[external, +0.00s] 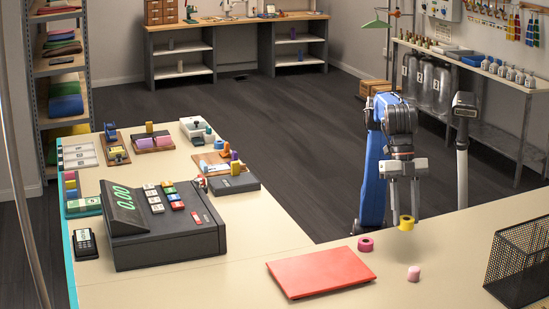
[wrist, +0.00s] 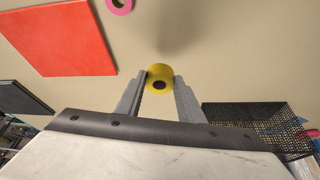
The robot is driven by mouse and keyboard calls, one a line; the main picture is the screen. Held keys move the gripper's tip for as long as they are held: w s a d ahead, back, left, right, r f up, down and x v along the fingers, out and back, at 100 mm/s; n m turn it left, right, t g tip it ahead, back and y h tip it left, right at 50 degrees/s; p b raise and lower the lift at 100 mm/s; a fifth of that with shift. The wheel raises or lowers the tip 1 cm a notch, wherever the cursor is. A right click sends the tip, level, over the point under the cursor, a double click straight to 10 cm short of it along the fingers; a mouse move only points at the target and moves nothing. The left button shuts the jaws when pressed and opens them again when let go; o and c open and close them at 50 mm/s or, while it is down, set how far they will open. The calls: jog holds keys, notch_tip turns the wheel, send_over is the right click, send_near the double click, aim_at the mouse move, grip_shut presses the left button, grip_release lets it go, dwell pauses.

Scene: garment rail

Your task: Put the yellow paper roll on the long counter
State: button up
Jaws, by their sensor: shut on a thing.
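The yellow paper roll (external: 406,223) is between the fingers of my gripper (external: 403,205) in the external view. In the wrist view the same roll (wrist: 160,73) sits between the two fingertips (wrist: 160,90), with its dark core hole showing. My gripper is shut on it. The roll appears to be just above the long counter (external: 450,228), near its far edge. A small gap or contact under the roll is hard to tell. The counter's beige top also fills much of the wrist view (wrist: 230,45).
A pink roll (external: 365,244) lies left of the yellow roll, beside a red folder (external: 320,272). A pale pink cylinder (external: 414,273) stands nearer the camera. A black mesh basket (external: 519,262) is at the right. A cash register (external: 165,225) stands on the left.

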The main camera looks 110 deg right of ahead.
jog(key=shift+s+a, duration=0.2)
jog(key=shift+s, duration=0.3)
jog(key=shift+s+a+f, duration=0.1)
jog(key=shift+s+f, duration=0.1)
jog(key=shift+f, duration=4.8)
jog(key=shift+f, duration=0.1)
jog(key=o, duration=1)
jog(key=v, duration=1.2)
